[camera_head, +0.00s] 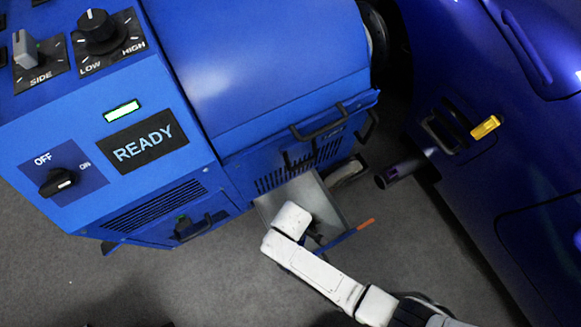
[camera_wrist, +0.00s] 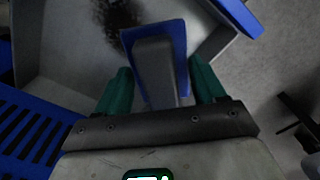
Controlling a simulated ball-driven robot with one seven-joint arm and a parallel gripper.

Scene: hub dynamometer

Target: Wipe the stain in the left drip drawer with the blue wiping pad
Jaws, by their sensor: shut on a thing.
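My gripper (camera_wrist: 160,70), with green fingers, is shut on the grey handle of the blue wiping pad (camera_wrist: 181,42). An open drip drawer (camera_wrist: 62,52) with a grey floor lies below it in the wrist view. A dark, speckled stain (camera_wrist: 117,14) shows on that floor, at the pad's upper left edge and partly cut off by the frame. I cannot tell whether the pad touches the floor. In the head view the open drawer (camera_head: 331,210) sticks out low from the blue machine, and my arm hides much of it, the pad and the stain.
The blue machine (camera_head: 245,80) stands directly behind the drawer, with slotted vents and black handles (camera_head: 322,125). A dark blue car (camera_head: 500,110) stands to the right, with a pipe (camera_head: 400,172) near the drawer. Grey floor (camera_head: 200,280) is clear at the lower left.

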